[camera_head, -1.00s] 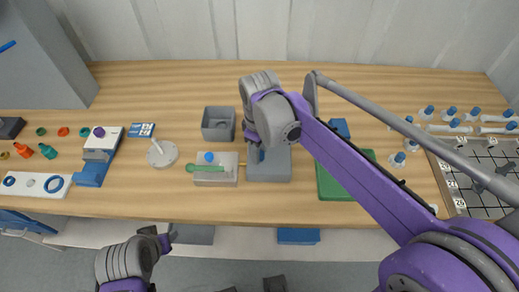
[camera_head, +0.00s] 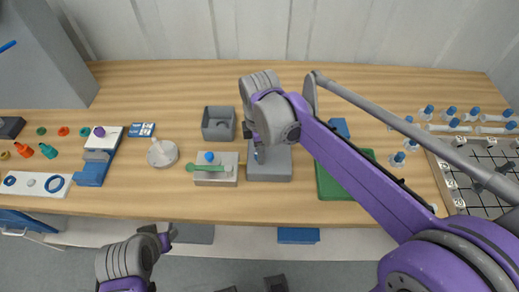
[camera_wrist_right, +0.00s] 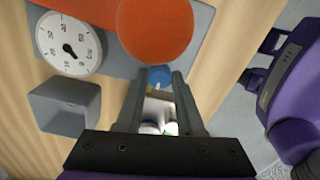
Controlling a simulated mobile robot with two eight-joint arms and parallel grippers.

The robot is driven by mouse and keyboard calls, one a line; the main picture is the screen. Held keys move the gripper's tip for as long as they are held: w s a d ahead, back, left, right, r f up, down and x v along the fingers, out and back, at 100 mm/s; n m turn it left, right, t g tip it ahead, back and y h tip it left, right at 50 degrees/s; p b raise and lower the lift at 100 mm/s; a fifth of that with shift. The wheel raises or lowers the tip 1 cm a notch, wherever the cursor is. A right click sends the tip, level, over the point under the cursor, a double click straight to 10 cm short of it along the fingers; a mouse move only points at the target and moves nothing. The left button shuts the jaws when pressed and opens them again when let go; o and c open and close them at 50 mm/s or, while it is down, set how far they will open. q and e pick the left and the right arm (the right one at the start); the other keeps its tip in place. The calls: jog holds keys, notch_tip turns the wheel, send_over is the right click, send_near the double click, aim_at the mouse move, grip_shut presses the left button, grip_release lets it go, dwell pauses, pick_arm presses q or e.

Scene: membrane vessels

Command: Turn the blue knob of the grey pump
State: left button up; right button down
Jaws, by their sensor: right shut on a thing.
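The grey pump (camera_head: 270,172) stands near the middle of the table, largely covered by my right arm in the head view. Its blue knob (camera_wrist_right: 158,77) shows in the right wrist view between the fingertips. My right gripper (camera_wrist_right: 158,82) is shut on the blue knob; in the head view the gripper (camera_head: 258,152) points down at the pump. An orange round part (camera_wrist_right: 155,25) and a white dial gauge (camera_wrist_right: 70,42) show beside the knob in the wrist view. My left gripper (camera_head: 167,238) is low in the head view, off the table's front edge; its jaws are too unclear to tell.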

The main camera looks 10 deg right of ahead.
dwell(0.4)
jog(key=c, duration=0.5)
grip_release()
notch_tip(320, 180, up, 11)
jog(key=shift+f+p, duration=0.1)
jog(key=shift+p, duration=0.3)
